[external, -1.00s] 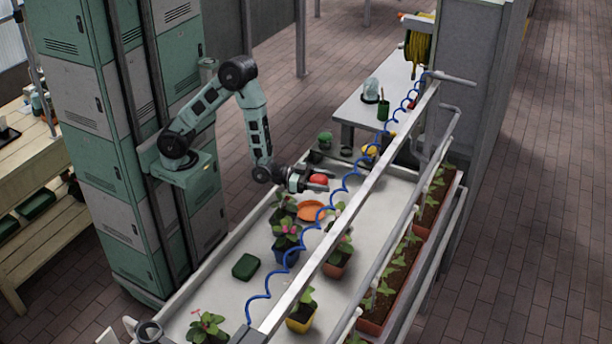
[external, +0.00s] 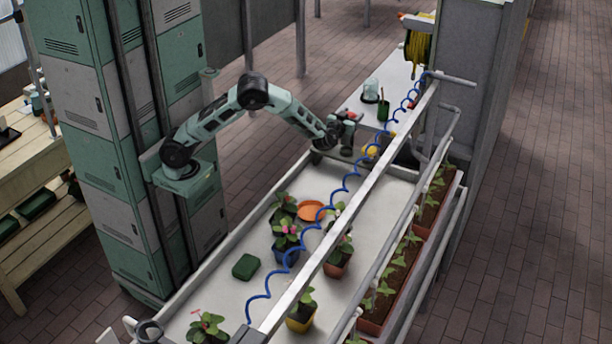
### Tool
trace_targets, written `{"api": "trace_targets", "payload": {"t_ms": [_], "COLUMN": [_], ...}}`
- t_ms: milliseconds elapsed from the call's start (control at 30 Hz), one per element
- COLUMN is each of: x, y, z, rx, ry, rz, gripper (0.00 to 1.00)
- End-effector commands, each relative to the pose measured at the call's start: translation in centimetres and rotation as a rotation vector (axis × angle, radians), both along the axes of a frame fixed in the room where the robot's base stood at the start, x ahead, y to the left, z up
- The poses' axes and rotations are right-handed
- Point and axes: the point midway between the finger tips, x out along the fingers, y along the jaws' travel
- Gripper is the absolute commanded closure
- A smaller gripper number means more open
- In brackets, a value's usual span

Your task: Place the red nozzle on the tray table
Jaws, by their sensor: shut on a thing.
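My gripper (external: 347,122) is at the end of my outstretched arm, above the far end of a long pale tray-like table (external: 222,280) with raised rims and beside a white table (external: 352,104) behind it. The gripper is small and dark in this view. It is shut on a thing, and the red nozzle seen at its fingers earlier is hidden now. I cannot tell from the names which surface is the tray table.
An orange dish (external: 311,211), a green box (external: 246,266) and several potted plants (external: 288,240) stand on the pale surface. A metal rail (external: 330,240) with a coiled blue hose (external: 345,185) runs above it. A clear jar (external: 371,88) and a green cup (external: 383,110) stand on the white table.

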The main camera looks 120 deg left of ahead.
Motion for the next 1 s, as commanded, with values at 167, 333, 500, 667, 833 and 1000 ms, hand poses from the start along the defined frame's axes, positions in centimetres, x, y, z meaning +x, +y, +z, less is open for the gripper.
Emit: {"api": "trace_targets", "payload": {"t_ms": [167, 333, 500, 667, 833, 1000], "x": [-1.5, -1.4, -1.4, -1.4, -1.4, -1.4], "y": [2.2, 2.1, 2.1, 2.1, 2.1, 2.1], "z": [0.0, -2.7, -4.3, -4.5, -4.5, -6.7], "rx": [-0.001, -0.002, 0.000, 0.001, 0.000, -0.002], "ry": [0.002, 0.005, 0.001, 0.000, 0.000, 0.004], "rz": [0.080, 0.076, 0.076, 0.075, 0.075, 0.074], "gripper": [0.68, 0.68, 0.68, 0.68, 0.68, 0.68]}}
